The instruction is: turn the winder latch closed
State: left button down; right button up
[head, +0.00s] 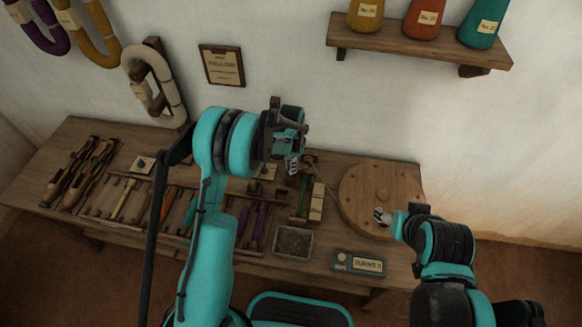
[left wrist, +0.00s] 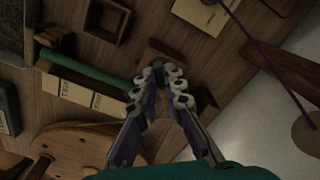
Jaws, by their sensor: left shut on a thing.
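My left gripper (head: 292,166) is over the back middle of the bench. It also shows in the left wrist view (left wrist: 163,76), with its fingertips shut on a small dark green piece (left wrist: 157,68), which I take to be the winder latch. The fingers cover most of this piece, and I cannot tell its turn angle. A brown wooden block (left wrist: 160,50) is right by the fingertips. In the head view the latch is hidden by my gripper. My right gripper (head: 380,215) is over the round wooden disc (head: 372,185); its jaws are too small to read.
A green bar (left wrist: 85,68) and cream labelled blocks (left wrist: 72,93) lie beside the left gripper. A small tray (head: 293,242) and a labelled box (head: 358,264) sit at the bench front. Several tools fill the left side. A shelf (head: 420,42) holds cones above.

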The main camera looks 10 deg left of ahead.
pick_arm(q)
jog(key=m, duration=0.3)
jog(key=shift+m, duration=0.3)
jog(key=shift+m+b, duration=0.35)
jog(key=shift+m, duration=1.65)
jog(key=c, duration=1.6)
grip_release()
jog(key=shift+r, duration=0.1)
notch_tip(320, 180, up, 12)
jog(key=shift+f, duration=0.1)
